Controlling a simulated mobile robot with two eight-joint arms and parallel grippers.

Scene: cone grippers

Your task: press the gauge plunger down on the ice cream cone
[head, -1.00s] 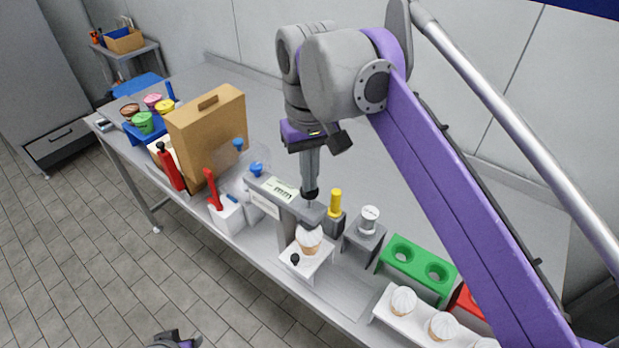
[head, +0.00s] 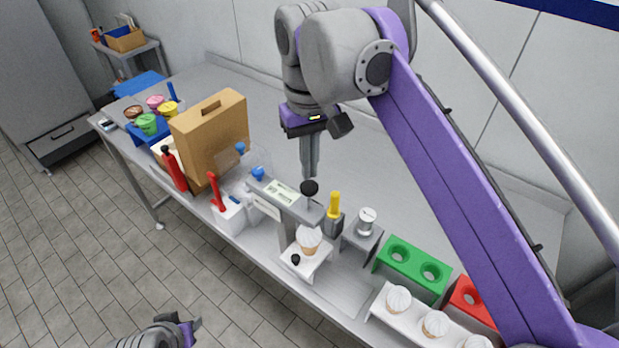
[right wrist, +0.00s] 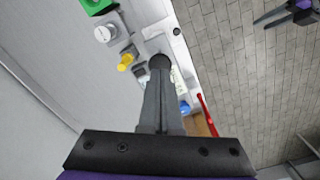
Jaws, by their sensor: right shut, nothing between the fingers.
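The gauge (head: 266,207) is a grey stand with a pale label and an arm reaching over the ice cream cone (head: 308,241). The cone stands upright on a small white holder (head: 318,263) below the arm. The plunger's black round knob (head: 310,187) stands on top of the arm's end. My right gripper (head: 309,175) is shut and empty, pointing down just above the knob. In the right wrist view the knob (right wrist: 160,61) shows at the fingertips; contact is unclear. My left gripper (head: 193,332) is low at the bottom edge, away from the table; its jaws are unclear.
A yellow-handled tool (head: 335,204) and a silver-topped grey block (head: 367,222) stand close right of the gauge. Farther right are a green holder (head: 413,270) and a white rack (head: 385,314) with cones. Left are a red lever device (head: 228,213) and a brown case (head: 208,140).

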